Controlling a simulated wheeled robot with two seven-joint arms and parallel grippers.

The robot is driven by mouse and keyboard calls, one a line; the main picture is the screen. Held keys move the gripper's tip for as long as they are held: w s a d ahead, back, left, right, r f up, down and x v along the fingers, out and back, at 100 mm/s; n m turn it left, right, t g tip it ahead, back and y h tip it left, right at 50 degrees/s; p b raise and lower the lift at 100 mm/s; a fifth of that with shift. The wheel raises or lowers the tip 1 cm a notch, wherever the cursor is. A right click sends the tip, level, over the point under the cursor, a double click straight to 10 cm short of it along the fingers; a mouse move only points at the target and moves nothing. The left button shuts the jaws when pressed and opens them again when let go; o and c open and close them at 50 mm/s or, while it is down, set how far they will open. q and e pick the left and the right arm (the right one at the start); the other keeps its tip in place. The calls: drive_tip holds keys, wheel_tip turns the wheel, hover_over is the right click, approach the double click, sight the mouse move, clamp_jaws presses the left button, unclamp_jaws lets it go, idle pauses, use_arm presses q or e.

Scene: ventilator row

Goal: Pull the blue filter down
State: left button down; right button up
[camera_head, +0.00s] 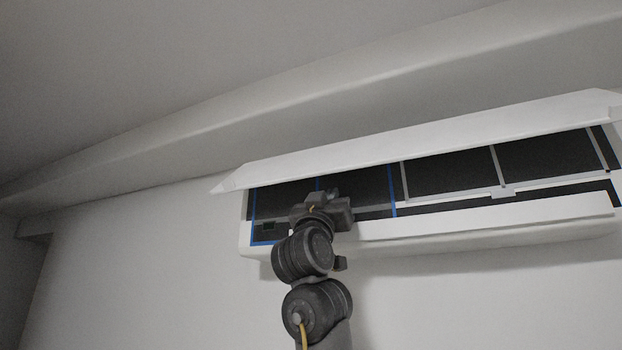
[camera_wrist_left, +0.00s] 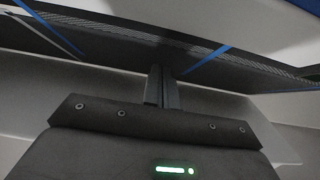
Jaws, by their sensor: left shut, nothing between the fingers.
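The blue filter (camera_head: 356,187) is a dark mesh panel with a blue frame at the left end of the wall unit, in the head view. My left gripper (camera_head: 330,197) is in front of its middle and hides part of it. In the left wrist view the two fingers (camera_wrist_left: 162,88) are shut together with nothing between them. Their tips end close to the dark filter mesh (camera_wrist_left: 110,45) and its blue bars. I cannot tell whether they touch it. My right gripper is not in view.
The white unit (camera_head: 480,222) has its front cover (camera_head: 420,137) raised above the filters. A second filter with a grey frame (camera_head: 450,175) sits to the right. The ceiling beam (camera_head: 300,110) runs above. The wall below and left is bare.

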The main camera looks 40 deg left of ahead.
use_arm(q)
drive_tip(key=shift+w+a+r, duration=0.1)
drive_tip(key=shift+w+a, duration=0.05)
drive_tip(key=shift+w, duration=0.3)
idle(0.5)
drive_tip(key=shift+f+b, duration=1.7)
drive_tip(key=shift+f, duration=0.55)
drive_tip(key=shift+s, duration=0.1)
drive_tip(key=shift+s+f+b, duration=0.1)
drive_tip(key=shift+s+b, duration=0.1)
drive_tip(key=shift+b, duration=0.2)
drive_tip(key=shift+s, duration=0.25)
drive_tip(key=shift+b+v, duration=2)
drive_tip(key=shift+v, duration=0.05)
